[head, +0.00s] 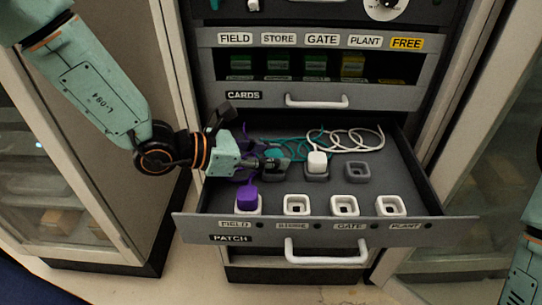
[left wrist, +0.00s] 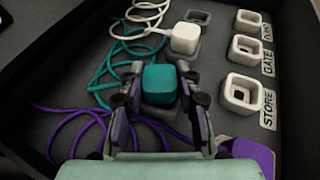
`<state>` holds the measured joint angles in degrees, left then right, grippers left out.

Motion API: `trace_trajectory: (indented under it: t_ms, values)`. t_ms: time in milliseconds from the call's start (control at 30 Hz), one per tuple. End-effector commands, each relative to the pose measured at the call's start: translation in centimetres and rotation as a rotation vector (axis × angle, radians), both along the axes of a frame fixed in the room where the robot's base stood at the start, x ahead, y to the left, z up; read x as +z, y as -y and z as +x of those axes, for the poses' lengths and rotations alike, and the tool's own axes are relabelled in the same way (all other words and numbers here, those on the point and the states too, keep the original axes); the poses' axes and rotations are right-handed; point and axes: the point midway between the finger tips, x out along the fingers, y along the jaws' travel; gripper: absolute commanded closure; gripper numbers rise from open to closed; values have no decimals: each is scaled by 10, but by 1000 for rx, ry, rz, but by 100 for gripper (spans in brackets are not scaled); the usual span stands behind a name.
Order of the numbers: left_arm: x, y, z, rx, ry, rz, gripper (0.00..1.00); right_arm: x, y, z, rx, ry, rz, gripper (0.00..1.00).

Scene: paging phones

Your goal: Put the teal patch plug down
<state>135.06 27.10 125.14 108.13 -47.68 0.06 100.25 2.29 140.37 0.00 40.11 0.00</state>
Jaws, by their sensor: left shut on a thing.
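The teal patch plug (left wrist: 160,84) is between the fingers of my left gripper (left wrist: 160,92), which is shut on it. In the head view my left gripper (head: 270,161) is inside the open patch drawer (head: 410,190) and hides most of the plug. The plug is at the leftmost grey holder in the back row; I cannot tell whether it is seated or just above. Its teal cable (head: 290,143) curls behind. A white plug (head: 317,161) sits in the grey holder beside it, and another grey holder (head: 357,172) is empty. My right gripper is out of view.
A purple plug (head: 247,193) stands in the front FIELD socket. The white STORE (head: 296,205), GATE (head: 345,205) and PLANT (head: 391,206) sockets are empty. White cable (head: 350,137) loops lie at the back. The cards shelf (head: 370,90) is above the drawer.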

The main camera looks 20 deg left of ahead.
Motion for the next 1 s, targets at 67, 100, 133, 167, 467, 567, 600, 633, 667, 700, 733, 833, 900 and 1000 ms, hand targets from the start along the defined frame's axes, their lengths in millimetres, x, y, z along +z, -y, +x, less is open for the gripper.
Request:
trace_trajectory:
  t_ms: [67, 100, 133, 167, 467, 567, 600, 633, 667, 700, 733, 833, 900, 1000]
  values:
    - [1, 0, 0, 0, 1, -1, 99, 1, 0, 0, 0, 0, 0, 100]
    - [1, 0, 0, 0, 1, -1, 99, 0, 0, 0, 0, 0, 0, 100]
    - [0, 0, 0, 0, 1, -1, 99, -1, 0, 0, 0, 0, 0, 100]
    - [-1, 0, 0, 0, 1, -1, 99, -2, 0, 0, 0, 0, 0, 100]
    - [-5, 0, 0, 0, 0, -1, 60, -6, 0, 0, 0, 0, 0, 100]
    - [-5, 0, 0, 0, 0, -1, 52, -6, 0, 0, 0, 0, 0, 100]
    - [-5, 0, 0, 0, 0, -1, 48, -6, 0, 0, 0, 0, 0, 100]
    - [-5, 0, 0, 0, 0, -1, 46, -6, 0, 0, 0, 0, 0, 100]
    - [-5, 0, 0, 0, 0, -1, 44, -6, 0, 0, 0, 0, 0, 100]
    - [-5, 0, 0, 0, 0, -1, 44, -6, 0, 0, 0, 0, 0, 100]
    - [-5, 0, 0, 0, 0, -1, 44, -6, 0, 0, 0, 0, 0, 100]
    - [-5, 0, 0, 0, -1, -1, 44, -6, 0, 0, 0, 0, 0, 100]
    - [-5, 0, 0, 0, -1, -1, 44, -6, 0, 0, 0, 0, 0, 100]
    - [-3, 0, 0, 0, -1, -1, 44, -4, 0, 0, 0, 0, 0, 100]
